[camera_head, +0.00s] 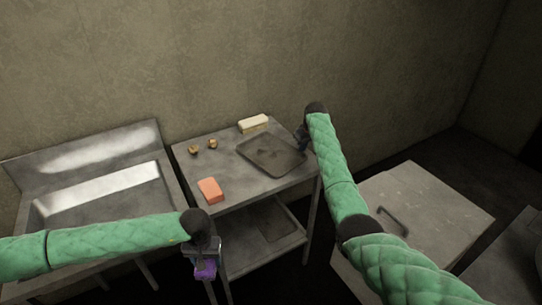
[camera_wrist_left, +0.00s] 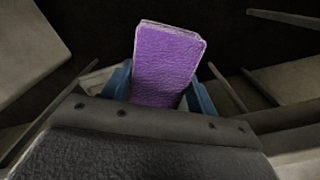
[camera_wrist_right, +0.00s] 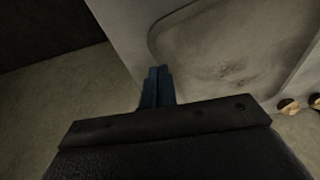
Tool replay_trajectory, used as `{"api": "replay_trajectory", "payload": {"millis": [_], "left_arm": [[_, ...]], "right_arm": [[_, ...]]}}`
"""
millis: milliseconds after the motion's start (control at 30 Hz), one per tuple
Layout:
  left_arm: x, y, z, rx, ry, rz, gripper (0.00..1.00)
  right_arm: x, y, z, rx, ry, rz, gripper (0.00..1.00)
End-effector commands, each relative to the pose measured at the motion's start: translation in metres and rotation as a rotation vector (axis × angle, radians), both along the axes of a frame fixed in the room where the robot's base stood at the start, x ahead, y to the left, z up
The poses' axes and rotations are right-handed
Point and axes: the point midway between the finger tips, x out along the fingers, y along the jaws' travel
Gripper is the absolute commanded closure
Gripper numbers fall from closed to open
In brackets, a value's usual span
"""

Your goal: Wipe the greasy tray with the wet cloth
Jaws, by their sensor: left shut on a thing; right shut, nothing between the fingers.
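The greasy tray (camera_head: 258,164) is a dark, shallow rectangular tray with brown stains on its bed. It lies on the right part of the steel table top, and part of it shows in the right wrist view (camera_wrist_right: 175,22). My left gripper (camera_head: 203,262) is shut on a purple cloth (camera_wrist_left: 168,65), a flat block-like piece also seen in the head view (camera_head: 205,271). It holds it in front of the table, away from the tray. My right gripper (camera_head: 302,136) is shut and empty at the tray's right edge; its blue fingertips (camera_wrist_right: 158,85) are together. I cannot tell whether they touch the tray.
An orange sponge-like block (camera_head: 210,190) lies near the table's front left. A pale yellow block (camera_head: 253,123) and two small brown round items (camera_head: 203,147) lie at the back. A steel sink (camera_head: 105,195) stands left; a grey cabinet (camera_head: 430,205) stands right.

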Motion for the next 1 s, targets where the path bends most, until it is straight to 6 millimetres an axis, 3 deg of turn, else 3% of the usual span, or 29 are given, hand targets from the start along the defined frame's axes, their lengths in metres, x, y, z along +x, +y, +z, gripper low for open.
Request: {"api": "replay_trajectory", "payload": {"millis": [367,1000], "left_arm": [[0.000,0.000,0.001,0.000,0.000,0.000,0.60],[0.000,0.000,0.033,0.000,0.000,0.000,0.60]], "right_arm": [[0.000,0.000,-0.003,0.000,0.000,0.000,1.00],[0.000,0.000,0.037,0.000,-0.001,0.000,1.00]]}}
